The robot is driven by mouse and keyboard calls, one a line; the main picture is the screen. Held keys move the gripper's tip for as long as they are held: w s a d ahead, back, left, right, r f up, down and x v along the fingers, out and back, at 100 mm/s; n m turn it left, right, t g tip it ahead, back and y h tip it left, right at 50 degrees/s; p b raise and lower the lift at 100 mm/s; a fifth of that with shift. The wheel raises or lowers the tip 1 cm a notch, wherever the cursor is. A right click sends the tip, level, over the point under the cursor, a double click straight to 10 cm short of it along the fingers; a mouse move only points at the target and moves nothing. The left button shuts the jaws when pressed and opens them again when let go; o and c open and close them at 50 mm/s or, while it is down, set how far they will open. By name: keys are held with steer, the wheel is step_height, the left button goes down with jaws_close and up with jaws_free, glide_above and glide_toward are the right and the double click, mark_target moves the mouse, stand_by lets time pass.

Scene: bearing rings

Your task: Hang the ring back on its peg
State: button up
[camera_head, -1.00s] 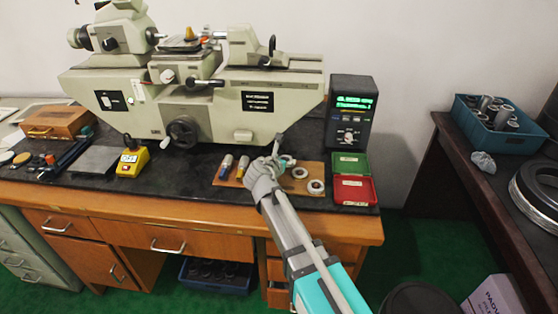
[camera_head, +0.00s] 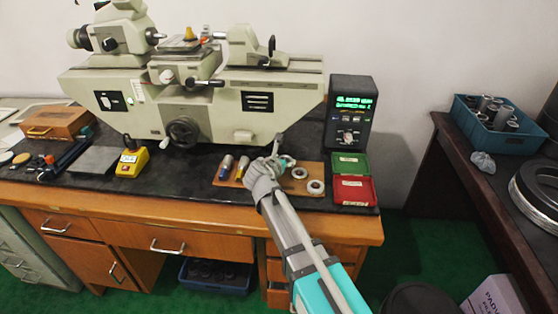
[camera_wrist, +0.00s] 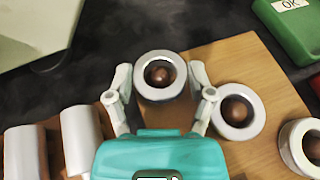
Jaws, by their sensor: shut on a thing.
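A pale steel ring (camera_wrist: 160,94) is between the two fingers of my gripper (camera_wrist: 161,88) in the wrist view, at the far edge of a wooden board (camera_wrist: 205,62). A round brown peg top (camera_wrist: 160,74) shows inside its hole. I cannot tell whether the ring is around the peg or held above it. Two similar rings (camera_wrist: 229,121) (camera_wrist: 291,150) sit to its right with brown peg tops in their holes. In the head view my gripper (camera_head: 280,160) is at the board's back edge and partly hides the ring.
Two cylinders (camera_head: 226,166) (camera_head: 242,168) lie on the board's left side. An open green and red box (camera_head: 352,190) stands to the right, near a display unit (camera_head: 350,112). The measuring machine (camera_head: 195,85) stands close behind my gripper.

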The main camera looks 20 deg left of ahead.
steer(key=shift+f+b, duration=0.3)
stand_by(0.6)
steer(key=o, duration=1.2)
steer(key=shift+o, duration=0.2)
step_height(320, 180, up, 3)
steer(key=p, duration=0.2)
steer(key=shift+w+f+p, duration=0.15)
steer(key=shift+f+p, duration=0.05)
steer(key=shift+p, duration=0.15)
steer(key=shift+r+p, duration=2.95)
steer(key=shift+r, duration=0.05)
steer(key=shift+d, duration=0.1)
